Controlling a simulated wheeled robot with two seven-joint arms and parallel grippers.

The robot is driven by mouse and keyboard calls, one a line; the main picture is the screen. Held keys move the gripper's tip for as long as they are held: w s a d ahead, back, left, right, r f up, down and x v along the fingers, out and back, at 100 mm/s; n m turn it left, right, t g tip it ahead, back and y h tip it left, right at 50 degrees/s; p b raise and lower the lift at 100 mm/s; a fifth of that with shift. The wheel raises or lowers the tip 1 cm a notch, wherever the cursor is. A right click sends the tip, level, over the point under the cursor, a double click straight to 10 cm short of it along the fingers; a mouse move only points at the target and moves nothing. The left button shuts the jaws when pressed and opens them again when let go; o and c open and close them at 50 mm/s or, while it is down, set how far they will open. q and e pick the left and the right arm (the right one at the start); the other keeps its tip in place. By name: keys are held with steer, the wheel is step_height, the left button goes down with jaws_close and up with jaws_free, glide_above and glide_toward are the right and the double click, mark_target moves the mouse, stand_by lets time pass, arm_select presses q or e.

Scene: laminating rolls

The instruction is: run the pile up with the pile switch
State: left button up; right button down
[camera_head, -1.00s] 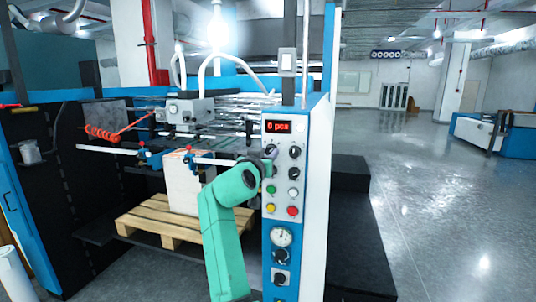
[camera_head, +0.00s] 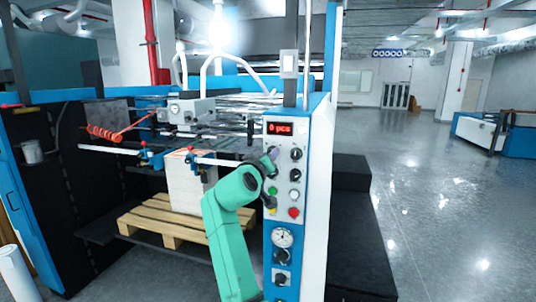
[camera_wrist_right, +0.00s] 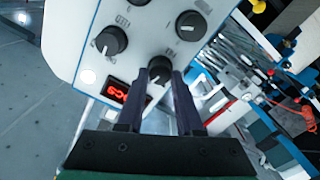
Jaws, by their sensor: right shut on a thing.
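The pile (camera_head: 182,190), a pale stack of sheets, stands on a wooden pallet (camera_head: 143,218) inside the machine, left of the control panel. My right gripper (camera_head: 272,156) is at the panel's upper left, just below the red display (camera_head: 279,128), and its arm covers part of the panel. In the right wrist view, the two dark fingers of my right gripper (camera_wrist_right: 158,78) are shut on a black knob (camera_wrist_right: 159,66) beside the display. I cannot read which knob is the pile switch. My left gripper is not in view.
The panel (camera_head: 312,190) carries other black knobs (camera_head: 295,153), a red button (camera_head: 293,212) and a round gauge (camera_head: 282,237). Rods and feeder parts (camera_head: 190,110) hang above the pile. Open floor (camera_head: 420,200) lies to the right.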

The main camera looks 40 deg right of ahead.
steer(key=shift+r+n+p, duration=0.1)
steer(key=shift+n+p, duration=0.4)
steer(key=shift+n, duration=1)
steer(key=c, duration=0.7)
jaws_free()
steer(key=shift+d, duration=0.1)
steer(key=shift+o, duration=0.8)
steer(key=shift+d, duration=0.2)
steer(key=b+v, duration=0.6)
steer(key=v, duration=0.8)
